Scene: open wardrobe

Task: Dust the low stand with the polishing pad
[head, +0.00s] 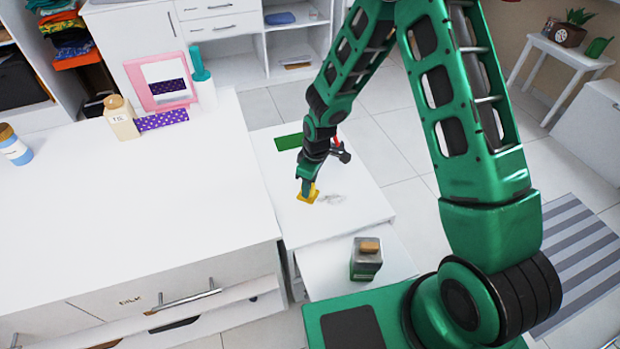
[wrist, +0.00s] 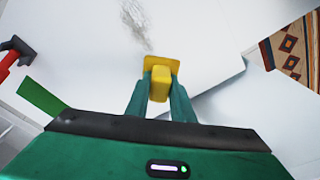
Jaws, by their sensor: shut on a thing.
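The polishing pad (head: 308,196) is a yellow pad with a block handle; it also shows in the wrist view (wrist: 160,72). My gripper (head: 305,186) is shut on its handle, with a green finger on each side in the wrist view (wrist: 161,92). The low stand (head: 362,206) is white, and a grey dust smudge (head: 331,198) lies on its top. The pad is at or just above the top, left of the smudge in the head view; contact is hard to tell. In the wrist view the smudge (wrist: 138,22) lies beyond the pad.
A red-handled hammer (head: 340,152) and a flat green piece (head: 288,142) lie on the far part of the stand. A long white counter (head: 130,200) borders the left.

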